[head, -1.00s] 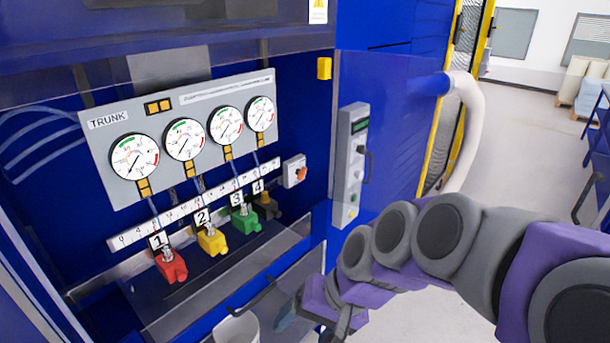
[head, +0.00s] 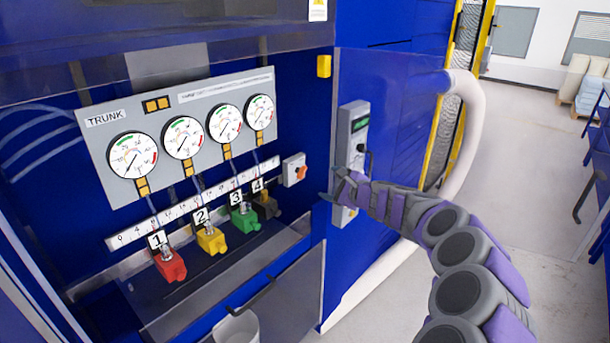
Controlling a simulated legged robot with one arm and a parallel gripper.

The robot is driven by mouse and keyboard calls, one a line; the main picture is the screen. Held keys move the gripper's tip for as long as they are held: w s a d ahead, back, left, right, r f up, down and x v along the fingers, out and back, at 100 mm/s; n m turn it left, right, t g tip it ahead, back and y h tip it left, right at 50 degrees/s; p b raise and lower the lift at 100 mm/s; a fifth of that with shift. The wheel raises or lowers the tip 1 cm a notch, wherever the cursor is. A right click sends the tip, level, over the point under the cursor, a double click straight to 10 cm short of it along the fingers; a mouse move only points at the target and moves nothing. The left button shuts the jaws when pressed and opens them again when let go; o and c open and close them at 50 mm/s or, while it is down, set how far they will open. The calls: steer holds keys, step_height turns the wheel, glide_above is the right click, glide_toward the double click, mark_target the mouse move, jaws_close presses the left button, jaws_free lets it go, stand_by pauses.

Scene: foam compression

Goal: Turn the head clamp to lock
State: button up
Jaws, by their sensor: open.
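No part in view is labelled as the head clamp, so I cannot tell which one it is. A small grey box with an orange rotary knob (head: 302,173) is on the wall right of the gauge panel. A grey control panel (head: 353,123) with a small display and a black handle (head: 362,150) is on the blue cabinet face. My gripper (head: 331,185) is open and empty in front of this panel's lower part, right of the orange knob and apart from it. My gripper and wrist hide part of the control panel.
A TRUNK panel (head: 110,168) carries several gauges. Below it are numbered red (head: 170,266), yellow (head: 212,240), green (head: 245,218) and dark (head: 266,207) blocks. A clear door with a black handle (head: 252,296) and a white bin (head: 238,328) are below. A pale hose (head: 468,140) is at right.

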glide_toward(303, 173)
steer(key=x, duration=0.4)
steer(key=shift+w+b, duration=0.2)
steer(key=shift+b, duration=0.15)
steer(key=shift+x, duration=2)
steer(key=shift+w+a+f+p, duration=0.25)
steer(key=shift+w+a+p, duration=0.05)
steer(key=shift+w+p, duration=0.1)
steer(key=shift+m, duration=0.3)
steer(key=c, duration=1)
